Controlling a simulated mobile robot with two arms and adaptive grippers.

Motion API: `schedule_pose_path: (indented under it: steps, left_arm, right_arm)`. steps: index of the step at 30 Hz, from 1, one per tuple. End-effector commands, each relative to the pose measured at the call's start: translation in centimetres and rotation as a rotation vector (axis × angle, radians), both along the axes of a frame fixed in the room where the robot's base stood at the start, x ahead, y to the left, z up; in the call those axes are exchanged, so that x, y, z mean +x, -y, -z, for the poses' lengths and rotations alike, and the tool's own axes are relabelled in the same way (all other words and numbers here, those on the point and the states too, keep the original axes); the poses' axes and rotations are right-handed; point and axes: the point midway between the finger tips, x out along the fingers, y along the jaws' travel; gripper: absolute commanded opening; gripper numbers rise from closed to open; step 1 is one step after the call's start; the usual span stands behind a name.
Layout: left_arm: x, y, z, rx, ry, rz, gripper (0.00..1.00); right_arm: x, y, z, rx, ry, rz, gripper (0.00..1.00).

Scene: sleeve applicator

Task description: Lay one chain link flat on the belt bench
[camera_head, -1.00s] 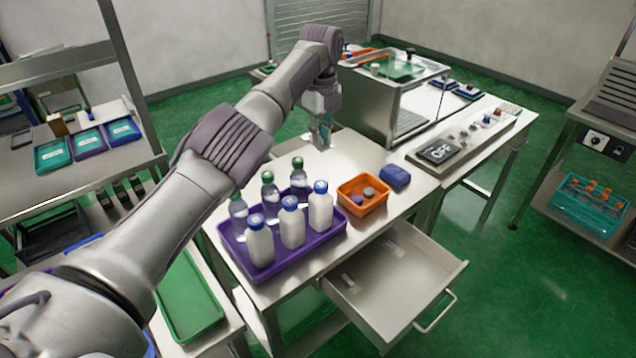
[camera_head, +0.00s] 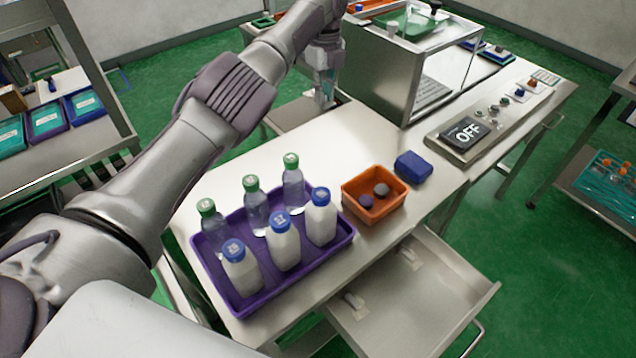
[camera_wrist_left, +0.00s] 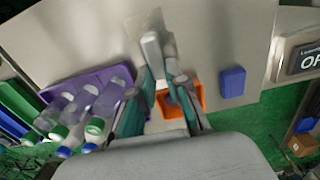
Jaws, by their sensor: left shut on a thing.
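In the head view the arm and fingers hide the piece. My right gripper is not in view.
A purple tray (camera_head: 245,307) of bottles and an orange bin (camera_head: 375,214) stand on the bench, with a blue box (camera_head: 413,166) beside the bin. A drawer (camera_head: 425,315) is open at the front. A glass-sided machine (camera_head: 383,75) stands behind. The bench's middle is clear.

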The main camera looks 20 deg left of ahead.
Motion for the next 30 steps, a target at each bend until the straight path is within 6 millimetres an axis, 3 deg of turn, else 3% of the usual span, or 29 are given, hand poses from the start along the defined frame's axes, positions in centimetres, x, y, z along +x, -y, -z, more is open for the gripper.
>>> schedule_pose_path:
  steps: [1,3,13,20,30]
  left_arm:
    - [0.0,0.0,1.7,0.001,0.0,0.0,0.0]
    - [0.0,0.0,3.1,0.001,-0.002,0.0,0.0]
    - [-0.1,0.0,7.8,0.001,0.0,0.0,0.0]
    - [-0.9,-1.2,8.8,-0.001,0.0,-0.001,0.0]
    - [-5.7,-6.4,12.7,0.001,-0.003,-0.002,0.0]
  right_arm:
    - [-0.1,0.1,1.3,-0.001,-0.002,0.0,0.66]
    - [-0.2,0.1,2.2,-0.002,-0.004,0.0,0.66]
    - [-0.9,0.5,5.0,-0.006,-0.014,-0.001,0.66]
    - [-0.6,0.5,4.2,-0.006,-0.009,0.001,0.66]
    - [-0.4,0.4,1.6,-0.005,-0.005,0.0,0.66]
